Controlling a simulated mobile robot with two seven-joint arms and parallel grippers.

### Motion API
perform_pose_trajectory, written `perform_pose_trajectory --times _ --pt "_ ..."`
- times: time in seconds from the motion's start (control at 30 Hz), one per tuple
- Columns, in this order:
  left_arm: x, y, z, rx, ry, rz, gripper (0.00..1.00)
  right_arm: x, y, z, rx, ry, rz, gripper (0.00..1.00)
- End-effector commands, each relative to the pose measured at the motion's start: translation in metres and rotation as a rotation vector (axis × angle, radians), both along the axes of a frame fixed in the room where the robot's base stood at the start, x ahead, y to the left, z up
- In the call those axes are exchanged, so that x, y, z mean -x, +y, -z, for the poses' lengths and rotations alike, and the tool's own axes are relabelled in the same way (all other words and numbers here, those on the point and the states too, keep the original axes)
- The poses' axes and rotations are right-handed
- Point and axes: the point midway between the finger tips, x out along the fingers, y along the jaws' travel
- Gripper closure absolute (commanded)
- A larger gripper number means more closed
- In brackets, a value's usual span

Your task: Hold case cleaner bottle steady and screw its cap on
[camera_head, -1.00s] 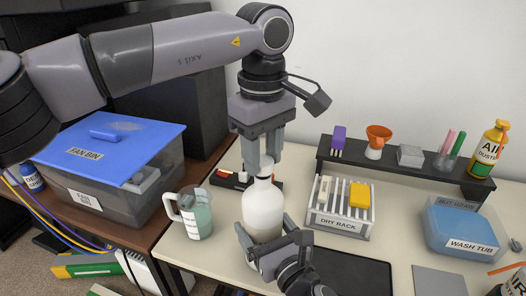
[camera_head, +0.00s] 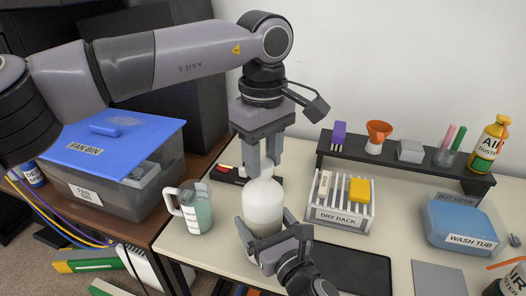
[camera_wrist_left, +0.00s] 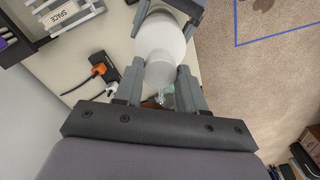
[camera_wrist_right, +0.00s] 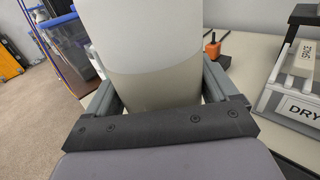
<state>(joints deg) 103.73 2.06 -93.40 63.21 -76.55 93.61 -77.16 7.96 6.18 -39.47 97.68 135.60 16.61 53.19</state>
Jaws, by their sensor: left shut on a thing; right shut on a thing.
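The white case cleaner bottle (camera_head: 263,210) stands upright near the table's front edge. My right gripper (camera_head: 266,232) is shut around its lower body from the front. The bottle body (camera_wrist_right: 153,50) fills the space between its fingers in the right wrist view. My left gripper (camera_head: 262,168) points straight down over the bottle and is shut on the white cap at its top. In the left wrist view the pale cap (camera_wrist_left: 159,72) sits between the fingertips, in line with the bottle (camera_wrist_left: 160,40). The fingers mostly hide the cap in the head view; its thread is not visible.
A jug of greenish liquid (camera_head: 194,208) stands just left of the bottle. The dry rack (camera_head: 340,212) is close on the right. A dark shelf (camera_head: 400,165), the wash tub (camera_head: 465,228) and the fan bin (camera_head: 120,185) are farther off.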

Motion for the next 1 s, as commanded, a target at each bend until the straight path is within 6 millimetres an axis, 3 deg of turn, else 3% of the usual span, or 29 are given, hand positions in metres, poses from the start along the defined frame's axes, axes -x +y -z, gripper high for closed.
perform_pose_trajectory --times 0.3,0.33,0.4,0.7,1.0 --pt "0.0000 0.0003 0.0073 -0.001 0.000 0.000 0.91 0.0000 -0.0001 0.0001 0.000 0.000 0.000 0.50" --pt "-0.0001 0.0002 0.0071 -0.001 -0.001 0.000 0.54 0.0000 -0.0001 0.0000 0.000 0.000 0.000 0.50" --pt "-0.0001 0.0002 0.0069 -0.001 -0.001 0.000 0.31 0.0000 -0.0001 0.0001 0.000 0.000 0.000 0.50" --pt "0.0000 0.0001 0.0068 -0.001 -0.001 -0.025 0.31 0.0000 -0.0001 0.0001 0.000 0.000 0.000 0.50" --pt "0.0000 0.0000 0.0071 -0.001 0.001 -0.394 0.31 0.0000 -0.0001 0.0001 0.000 0.000 0.000 0.50"
